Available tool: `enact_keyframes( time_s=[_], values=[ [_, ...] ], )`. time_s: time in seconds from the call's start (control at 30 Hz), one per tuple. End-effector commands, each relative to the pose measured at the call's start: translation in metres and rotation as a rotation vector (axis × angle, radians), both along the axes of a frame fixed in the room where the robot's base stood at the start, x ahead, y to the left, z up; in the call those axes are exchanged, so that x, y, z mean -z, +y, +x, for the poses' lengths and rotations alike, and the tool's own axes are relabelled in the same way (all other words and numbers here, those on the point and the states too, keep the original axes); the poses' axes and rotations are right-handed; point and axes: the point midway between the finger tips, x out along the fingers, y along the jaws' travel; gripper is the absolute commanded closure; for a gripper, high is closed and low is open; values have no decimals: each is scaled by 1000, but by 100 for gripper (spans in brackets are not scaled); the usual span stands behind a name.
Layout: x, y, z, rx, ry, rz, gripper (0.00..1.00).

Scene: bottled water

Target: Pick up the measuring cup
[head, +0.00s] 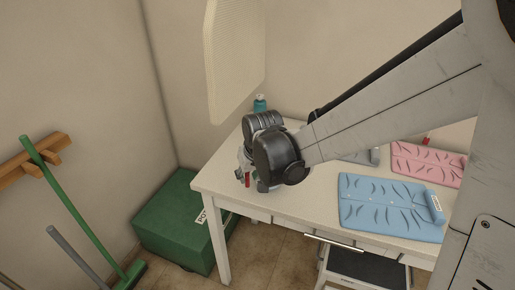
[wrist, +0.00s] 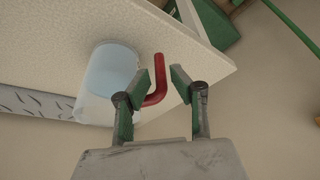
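The measuring cup (wrist: 108,72) is clear with a pale blue inside and a red handle (wrist: 162,88). It stands on the white table near the edge in the wrist view. My gripper (wrist: 161,79) is open, its two green-and-grey fingers on either side of the red handle; I cannot tell whether they touch it. In the head view my wrist covers most of the cup, and only a bit of red (head: 247,180) shows below it at the table's left end.
The white table (head: 307,208) also bears a blue mat (head: 385,205), a pink mat (head: 432,160) and a teal-capped bottle (head: 260,104) at the back. A green box (head: 180,228) stands on the floor to the left. A green-handled broom (head: 75,205) leans by the wall.

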Motion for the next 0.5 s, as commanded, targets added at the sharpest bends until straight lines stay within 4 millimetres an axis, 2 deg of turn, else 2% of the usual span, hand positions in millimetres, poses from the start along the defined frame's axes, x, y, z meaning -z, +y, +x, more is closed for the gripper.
enact_keyframes(
  time_s=[0.33, 0.5],
  values=[
    [34, 4, 15, 0, 0, 0, 78],
    [45, 6, 19, 0, 0, 0, 78]
  ],
)
